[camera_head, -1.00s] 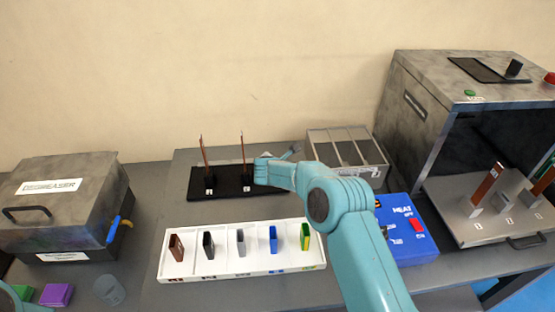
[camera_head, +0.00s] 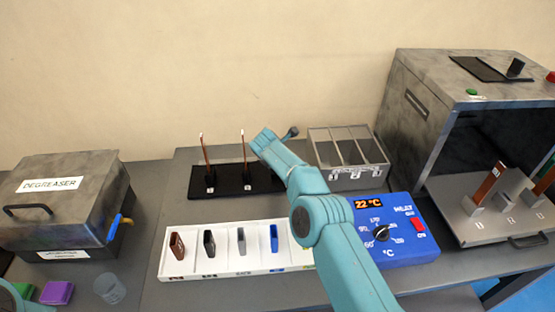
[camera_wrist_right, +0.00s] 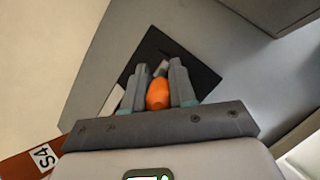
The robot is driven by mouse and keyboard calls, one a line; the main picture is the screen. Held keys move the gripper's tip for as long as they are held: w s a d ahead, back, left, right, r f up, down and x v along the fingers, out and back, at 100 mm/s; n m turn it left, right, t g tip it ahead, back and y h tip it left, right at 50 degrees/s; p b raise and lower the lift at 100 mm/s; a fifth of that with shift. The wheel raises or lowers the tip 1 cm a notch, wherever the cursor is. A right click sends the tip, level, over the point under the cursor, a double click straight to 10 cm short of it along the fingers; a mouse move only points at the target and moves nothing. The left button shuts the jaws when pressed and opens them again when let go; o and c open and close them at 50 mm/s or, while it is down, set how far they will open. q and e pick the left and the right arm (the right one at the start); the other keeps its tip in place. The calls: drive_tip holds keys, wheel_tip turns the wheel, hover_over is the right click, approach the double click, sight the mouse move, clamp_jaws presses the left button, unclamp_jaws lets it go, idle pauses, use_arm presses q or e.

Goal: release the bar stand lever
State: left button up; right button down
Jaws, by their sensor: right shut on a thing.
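The bar stand is a black plate (camera_head: 203,193) on the table's back part, with two upright copper bars (camera_head: 243,147) in it. My right gripper (camera_head: 265,136) is at the stand's right end, mostly hidden by its own wrist in the head view. In the right wrist view my right gripper (camera_wrist_right: 159,75) is shut on an orange grip (camera_wrist_right: 158,95), which appears to be the lever's handle. The stand's black plate (camera_wrist_right: 195,68) lies beyond the fingers there. A dark-tipped grey piece (camera_head: 292,131) sticks out right of the gripper; I cannot tell whether it is the lever. My left gripper is out of view.
A white tray (camera_head: 215,270) with several coloured blocks lies in front of the stand. A slotted grey bin (camera_head: 350,178) stands right of it, a blue heat controller (camera_head: 405,250) in front of that. An oven (camera_head: 430,110) is right, a degreaser box (camera_head: 70,200) left.

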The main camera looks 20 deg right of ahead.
drive_tip(key=shift+w+d+r, duration=0.1)
drive_tip(key=shift+d+r, duration=0.1)
drive_tip(key=shift+r, duration=0.15)
drive_tip(key=c, duration=0.9)
unclamp_jaws()
drive_tip(key=shift+c, duration=0.2)
drive_tip(key=shift+f, duration=0.1)
drive_tip(key=shift+a, duration=0.1)
drive_tip(key=shift+s+a+r+b, duration=0.25)
drive_tip(key=shift+s+r+b, duration=0.05)
drive_tip(key=shift+r+b, duration=0.1)
drive_tip(key=b+v, duration=0.4)
drive_tip(key=v, duration=1.1)
drive_tip(key=shift+s+r, duration=0.1)
